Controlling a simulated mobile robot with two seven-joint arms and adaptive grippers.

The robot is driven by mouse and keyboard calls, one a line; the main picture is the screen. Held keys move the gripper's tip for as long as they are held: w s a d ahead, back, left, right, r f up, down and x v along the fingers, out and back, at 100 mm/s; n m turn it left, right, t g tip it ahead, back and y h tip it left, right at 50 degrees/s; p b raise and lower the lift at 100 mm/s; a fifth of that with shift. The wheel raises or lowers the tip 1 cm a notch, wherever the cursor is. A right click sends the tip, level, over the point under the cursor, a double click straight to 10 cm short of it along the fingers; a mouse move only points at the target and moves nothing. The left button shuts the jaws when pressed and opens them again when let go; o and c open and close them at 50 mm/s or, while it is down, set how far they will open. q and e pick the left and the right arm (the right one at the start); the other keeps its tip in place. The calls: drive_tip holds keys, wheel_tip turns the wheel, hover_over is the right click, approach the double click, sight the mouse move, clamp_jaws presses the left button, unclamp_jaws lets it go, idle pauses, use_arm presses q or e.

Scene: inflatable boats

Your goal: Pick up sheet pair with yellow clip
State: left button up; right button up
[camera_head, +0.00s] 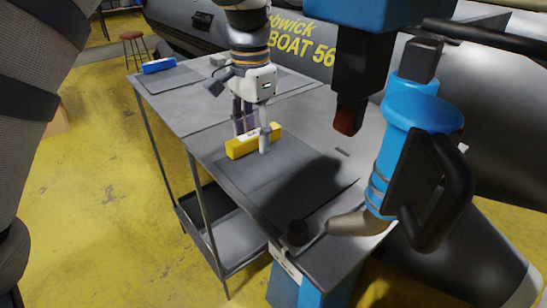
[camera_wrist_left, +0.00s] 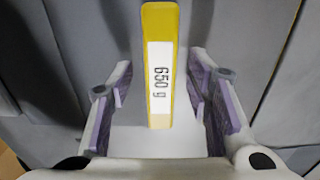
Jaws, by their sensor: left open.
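The yellow clip (camera_head: 237,148) lies on the edge of a dark grey sheet pair (camera_head: 280,183) on the grey table. My left gripper (camera_head: 252,140) is above the clip with its fingers pointing down, one on the near side and the rest behind. In the left wrist view the clip (camera_wrist_left: 160,22) shows a white label reading "650 g" and lies between the open fingers. Gaps show between it and the finger pads on both sides. The far fingers are partly hidden by the clip in the head view. My right gripper does not show.
A blue clip (camera_head: 158,65) lies on another grey sheet (camera_head: 172,80) at the table's far left. A blue and black tool (camera_head: 405,130) stands large at the right. A dark inflatable boat (camera_head: 300,45) lies behind the table (camera_head: 190,123). A red stool (camera_head: 131,37) stands at the back left.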

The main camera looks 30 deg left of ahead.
use_arm(q)
drive_tip(key=shift+f, duration=0.25)
clamp_jaws()
drive_tip(key=shift+r, duration=0.15)
